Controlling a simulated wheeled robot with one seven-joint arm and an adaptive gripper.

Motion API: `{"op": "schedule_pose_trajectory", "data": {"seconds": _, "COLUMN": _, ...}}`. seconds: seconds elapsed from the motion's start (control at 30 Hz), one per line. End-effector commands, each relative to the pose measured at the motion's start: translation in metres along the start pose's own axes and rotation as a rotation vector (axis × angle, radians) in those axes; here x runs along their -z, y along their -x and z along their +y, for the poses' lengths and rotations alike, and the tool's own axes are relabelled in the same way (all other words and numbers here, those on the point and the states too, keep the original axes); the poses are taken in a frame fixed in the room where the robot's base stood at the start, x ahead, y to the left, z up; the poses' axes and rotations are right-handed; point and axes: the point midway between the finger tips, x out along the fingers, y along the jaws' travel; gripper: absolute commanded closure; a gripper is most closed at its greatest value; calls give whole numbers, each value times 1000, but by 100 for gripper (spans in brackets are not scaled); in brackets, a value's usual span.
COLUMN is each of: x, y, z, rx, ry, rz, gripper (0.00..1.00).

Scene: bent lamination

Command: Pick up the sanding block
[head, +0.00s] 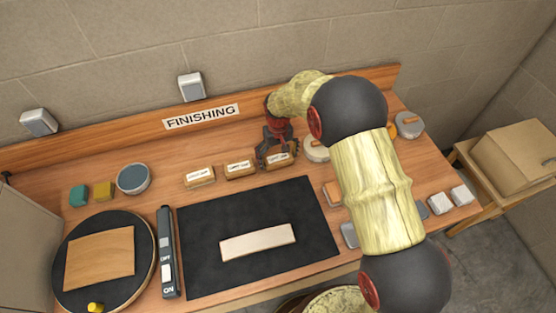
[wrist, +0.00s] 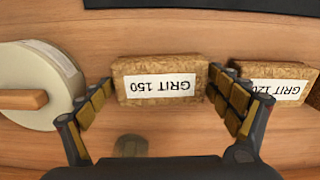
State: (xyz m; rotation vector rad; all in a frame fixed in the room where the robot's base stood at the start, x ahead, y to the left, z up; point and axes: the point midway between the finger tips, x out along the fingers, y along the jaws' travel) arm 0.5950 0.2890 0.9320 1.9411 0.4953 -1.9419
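Three tan cork-like sanding blocks with white labels stand in a row at the back of the bench. The rightmost in the head view, labelled GRIT 150 (wrist: 160,82), is between the fingers of my gripper (wrist: 160,90); it also shows in the head view (head: 278,162). My gripper (head: 277,158) is open, one finger at each end of this block, with narrow gaps in the wrist view. The GRIT 120 block (wrist: 272,84) lies close beside my right finger in the wrist view, and it shows in the head view (head: 240,170). The third block (head: 199,178) is further left.
A pale round container with a wooden handle (wrist: 28,88) stands near my left finger in the wrist view. A black mat (head: 200,270) with a pale strip (head: 258,242) lies in front. A round turntable (head: 73,292) with a wooden board is at left. The back rail (head: 375,78) is behind.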

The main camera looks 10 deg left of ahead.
Motion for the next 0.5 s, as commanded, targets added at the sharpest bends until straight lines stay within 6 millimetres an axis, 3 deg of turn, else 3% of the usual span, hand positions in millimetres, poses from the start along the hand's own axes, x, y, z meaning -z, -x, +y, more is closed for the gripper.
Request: {"op": "schedule_pose_trajectory", "data": {"seconds": 0.5, "x": 0, "y": 0, "z": 0, "rx": 0, "ry": 0, "rz": 0, "gripper": 42}}
